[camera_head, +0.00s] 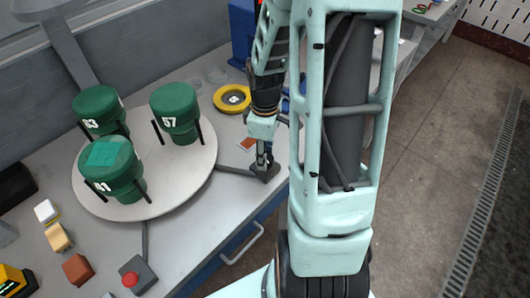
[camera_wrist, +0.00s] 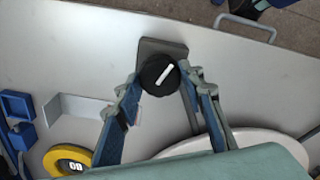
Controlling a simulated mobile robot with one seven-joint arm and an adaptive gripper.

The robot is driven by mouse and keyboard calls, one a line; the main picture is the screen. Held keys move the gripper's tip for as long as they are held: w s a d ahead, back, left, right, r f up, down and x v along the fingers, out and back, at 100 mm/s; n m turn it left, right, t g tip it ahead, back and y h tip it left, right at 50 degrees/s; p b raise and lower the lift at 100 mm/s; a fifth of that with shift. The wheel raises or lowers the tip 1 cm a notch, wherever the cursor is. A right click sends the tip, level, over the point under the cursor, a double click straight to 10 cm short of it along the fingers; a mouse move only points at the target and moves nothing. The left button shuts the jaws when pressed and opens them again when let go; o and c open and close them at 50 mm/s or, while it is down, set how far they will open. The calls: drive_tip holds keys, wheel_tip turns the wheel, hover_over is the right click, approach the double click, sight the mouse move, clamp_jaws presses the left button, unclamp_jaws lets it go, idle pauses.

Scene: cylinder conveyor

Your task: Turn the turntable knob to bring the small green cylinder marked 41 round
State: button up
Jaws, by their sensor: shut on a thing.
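The round light turntable (camera_head: 200,170) carries three green cylinders. The front one (camera_head: 112,165) has a lighter square patch on top and a label that looks like 41. One marked 57 (camera_head: 175,108) stands at the back right, and one that looks like 63 (camera_head: 98,108) at the back left. The black knob (camera_wrist: 158,75) with a white bar sits on a grey plate (camera_wrist: 163,46) right of the turntable. My gripper (camera_wrist: 160,80) is shut on the knob, one finger on each side. In the head view my gripper (camera_head: 264,163) hides most of the knob.
A yellow ring (camera_head: 232,98) lies behind the knob. A red button box (camera_head: 136,276) and small blocks (camera_head: 77,268) lie at the front left. A blue bin (camera_head: 242,32) stands at the back. A drawer handle (camera_wrist: 246,22) sits at the table's front edge.

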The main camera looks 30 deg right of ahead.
drive_tip(key=shift+s+f+n+p, duration=0.15)
drive_tip(key=shift+n+p, duration=0.6)
drive_tip(key=shift+n, duration=1.15)
idle(0.4)
drive_tip(key=o, duration=1.2)
drive_tip(key=shift+c, duration=0.2)
drive_tip(key=shift+r, duration=0.2)
drive_tip(key=shift+w+r, duration=0.2)
drive_tip(key=shift+r, duration=0.05)
wheel_tip(320, 180, up, 11)
drive_tip(key=shift+r, duration=0.15)
drive_tip(key=shift+s, duration=0.1)
